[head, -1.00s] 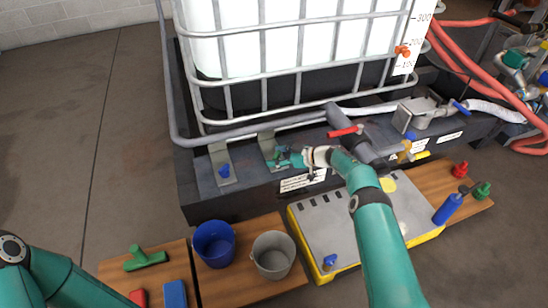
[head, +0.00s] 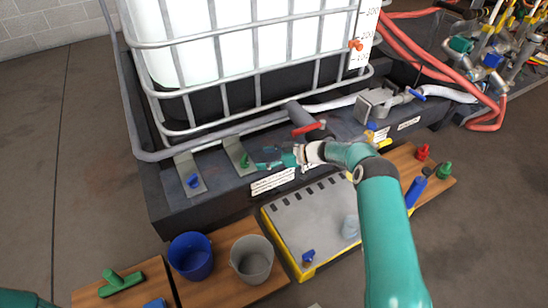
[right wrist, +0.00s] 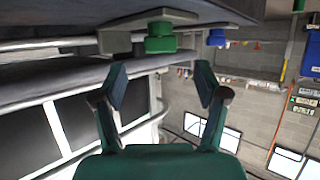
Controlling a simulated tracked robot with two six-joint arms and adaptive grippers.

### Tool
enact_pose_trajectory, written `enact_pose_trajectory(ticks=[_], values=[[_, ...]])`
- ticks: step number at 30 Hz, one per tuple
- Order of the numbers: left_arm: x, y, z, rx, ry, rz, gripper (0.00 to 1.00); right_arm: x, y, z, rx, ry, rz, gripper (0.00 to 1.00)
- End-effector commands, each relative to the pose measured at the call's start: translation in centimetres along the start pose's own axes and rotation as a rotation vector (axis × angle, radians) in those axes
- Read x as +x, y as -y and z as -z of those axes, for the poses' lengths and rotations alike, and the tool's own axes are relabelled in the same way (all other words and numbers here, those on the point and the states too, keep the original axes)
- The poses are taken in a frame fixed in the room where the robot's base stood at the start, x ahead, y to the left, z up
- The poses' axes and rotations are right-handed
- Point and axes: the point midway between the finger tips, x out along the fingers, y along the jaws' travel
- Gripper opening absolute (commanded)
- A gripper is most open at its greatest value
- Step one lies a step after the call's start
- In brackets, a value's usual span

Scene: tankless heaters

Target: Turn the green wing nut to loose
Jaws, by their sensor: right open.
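The green wing nut (head: 245,160) sits on a slanted metal bracket (head: 234,149) on the dark base below the white tank. In the right wrist view the green nut (right wrist: 160,42) hangs from a pale plate, beyond and slightly above the gap between the fingertips. My right gripper (head: 264,165) is open and empty, just right of the nut in the head view. It also shows in the right wrist view (right wrist: 161,70), with the fingers apart and clear of the nut. The nut's exact angle is too small to tell. My left gripper is out of view.
A blue nut (head: 192,181) on a similar bracket (head: 187,168) is to the left. A red-handled valve (head: 306,129) is to the right. Below stand a blue bucket (head: 191,257), a grey bucket (head: 252,260) and a grey-yellow case (head: 310,222). The floor at left is clear.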

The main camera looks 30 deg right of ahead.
Motion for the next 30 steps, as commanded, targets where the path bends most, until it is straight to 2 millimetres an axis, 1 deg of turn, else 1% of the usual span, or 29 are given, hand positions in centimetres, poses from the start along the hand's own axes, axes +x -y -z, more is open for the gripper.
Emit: enact_pose_trajectory(ticks=[1,3,7,11,17,18,20,23,25,29,30], values=[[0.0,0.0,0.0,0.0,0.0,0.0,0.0,-1.0,0.0,0.0,0.0,0.0,-0.001,0.73],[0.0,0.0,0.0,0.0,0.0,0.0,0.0,-1.9,0.0,0.0,0.0,0.0,-0.001,0.73],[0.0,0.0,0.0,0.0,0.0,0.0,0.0,-3.0,0.0,0.0,0.0,0.0,0.001,0.73],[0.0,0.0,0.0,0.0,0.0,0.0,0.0,-3.4,0.1,-0.1,0.0,0.0,0.002,0.73],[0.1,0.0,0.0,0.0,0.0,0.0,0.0,-3.4,0.1,-0.1,-0.001,0.0,0.002,0.73],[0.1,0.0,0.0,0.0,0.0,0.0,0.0,-3.3,0.1,-0.1,0.0,0.0,0.002,0.68],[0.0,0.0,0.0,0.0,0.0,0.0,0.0,-3.3,0.1,0.0,0.002,-0.002,0.001,0.6],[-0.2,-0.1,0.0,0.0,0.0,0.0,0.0,-2.8,0.6,0.5,0.019,-0.017,-0.003,0.6],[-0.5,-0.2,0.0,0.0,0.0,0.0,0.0,-2.1,1.2,1.0,0.05,-0.038,-0.015,0.6],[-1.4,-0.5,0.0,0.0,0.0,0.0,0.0,-0.1,3.4,2.2,0.165,-0.085,-0.062,0.6],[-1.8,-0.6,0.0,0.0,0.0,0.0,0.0,0.6,4.4,2.4,0.215,-0.092,-0.084,0.6]])
